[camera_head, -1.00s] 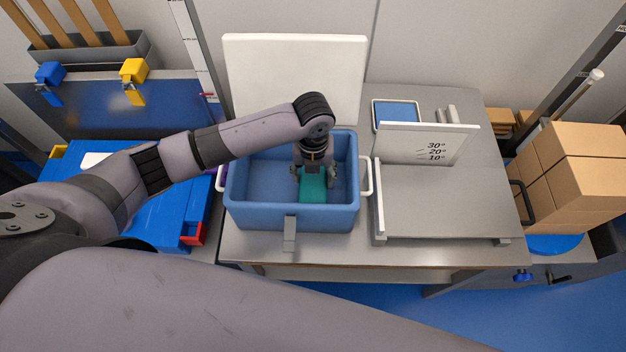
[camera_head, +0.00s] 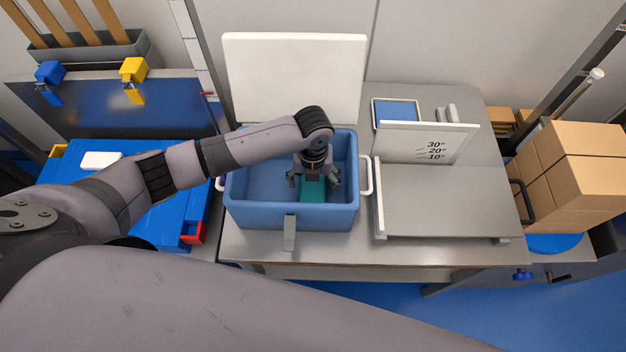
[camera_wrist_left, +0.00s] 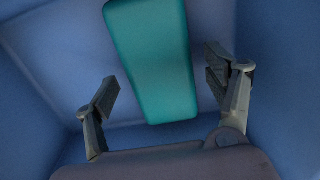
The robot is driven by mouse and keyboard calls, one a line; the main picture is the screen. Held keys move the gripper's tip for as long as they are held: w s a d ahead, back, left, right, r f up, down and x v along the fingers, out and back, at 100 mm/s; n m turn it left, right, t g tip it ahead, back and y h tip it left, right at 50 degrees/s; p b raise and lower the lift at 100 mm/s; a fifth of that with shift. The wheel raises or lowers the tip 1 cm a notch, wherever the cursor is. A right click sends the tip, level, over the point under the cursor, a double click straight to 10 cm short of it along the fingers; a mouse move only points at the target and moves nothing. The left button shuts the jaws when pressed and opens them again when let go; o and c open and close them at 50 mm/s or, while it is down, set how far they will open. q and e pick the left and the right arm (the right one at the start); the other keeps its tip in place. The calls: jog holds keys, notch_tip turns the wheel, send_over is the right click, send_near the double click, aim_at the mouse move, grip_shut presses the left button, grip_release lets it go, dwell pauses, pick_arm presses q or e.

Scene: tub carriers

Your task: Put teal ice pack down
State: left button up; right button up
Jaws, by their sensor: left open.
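The teal ice pack (camera_head: 312,190) lies inside the blue tub (camera_head: 290,216), on its floor, right of the tub's middle. In the left wrist view the ice pack (camera_wrist_left: 152,60) lies lengthwise between and beyond the two fingers, with a gap on each side. My left gripper (camera_head: 314,180) is open and empty, pointing down into the tub above the ice pack. It also shows in the left wrist view (camera_wrist_left: 167,95) with its fingers spread wide. The gripper hides part of the ice pack in the head view. My right gripper is not in view.
The tub stands on a steel table (camera_head: 400,255) with its white lid (camera_head: 295,75) upright behind it. A grey platform (camera_head: 445,200) with an angle-marked panel (camera_head: 425,143) is to the right. Cardboard boxes (camera_head: 580,165) stand far right; a blue case (camera_head: 150,215) is left.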

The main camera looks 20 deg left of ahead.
aim_at(313, 185)
pick_arm(q)
notch_tip(313, 185, up, 12)
jog(key=shift+r, duration=0.2)
dwell(0.5)
